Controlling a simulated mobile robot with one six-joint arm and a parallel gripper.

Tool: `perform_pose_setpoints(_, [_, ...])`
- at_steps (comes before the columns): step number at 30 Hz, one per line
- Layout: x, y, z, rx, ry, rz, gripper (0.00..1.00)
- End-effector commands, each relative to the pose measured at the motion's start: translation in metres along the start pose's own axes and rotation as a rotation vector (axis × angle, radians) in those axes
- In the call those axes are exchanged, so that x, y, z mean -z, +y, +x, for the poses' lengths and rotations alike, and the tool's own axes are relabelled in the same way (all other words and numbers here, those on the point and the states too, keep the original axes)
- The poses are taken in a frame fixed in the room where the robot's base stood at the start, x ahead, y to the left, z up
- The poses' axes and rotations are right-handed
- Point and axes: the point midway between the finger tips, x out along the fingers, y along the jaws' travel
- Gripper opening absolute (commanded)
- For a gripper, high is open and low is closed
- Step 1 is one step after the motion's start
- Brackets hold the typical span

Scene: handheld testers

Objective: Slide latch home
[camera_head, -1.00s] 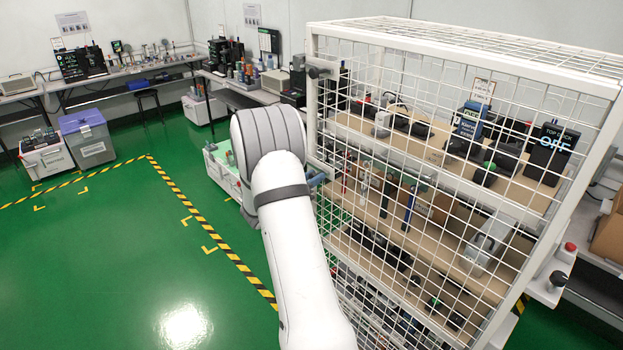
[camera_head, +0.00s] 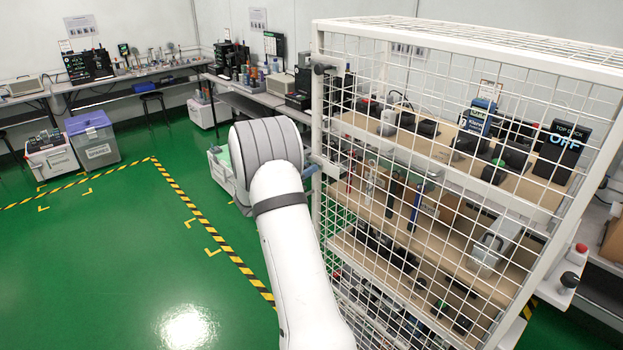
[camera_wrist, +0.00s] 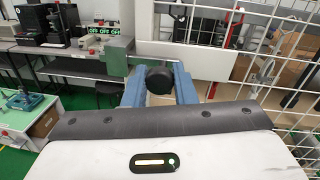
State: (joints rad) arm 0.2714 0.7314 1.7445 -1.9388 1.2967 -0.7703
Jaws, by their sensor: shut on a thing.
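The white wire-mesh cage (camera_head: 455,230) stands at the right in the head view, with shelves of devices inside. In the wrist view, the two blue fingers of my gripper (camera_wrist: 158,88) are closed around a round black knob (camera_wrist: 149,80), which I take to be the latch knob. In the head view my arm covers most of my gripper; only a bit of blue shows beside the cage post.
Workbenches with equipment (camera_head: 130,80) line the back wall. Lidded bins (camera_head: 92,140) stand on the left. The green floor (camera_head: 110,250) left of my arm is clear.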

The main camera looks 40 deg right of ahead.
Motion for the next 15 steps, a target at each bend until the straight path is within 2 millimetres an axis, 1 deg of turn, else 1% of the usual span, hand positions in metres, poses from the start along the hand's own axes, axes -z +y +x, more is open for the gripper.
perform_pose_setpoints(1, [-0.0009,0.0034,-0.0006,-0.006,0.0,0.002,0.0])
perform_pose_setpoints(8, [-0.0024,0.004,-0.001,-0.009,-0.001,0.002,0.0])
perform_pose_setpoints(9, [-0.0026,0.0042,-0.001,-0.01,-0.001,0.003,0.27])
perform_pose_setpoints(15, [-0.0022,0.0037,-0.001,-0.008,-0.001,0.002,0.43])
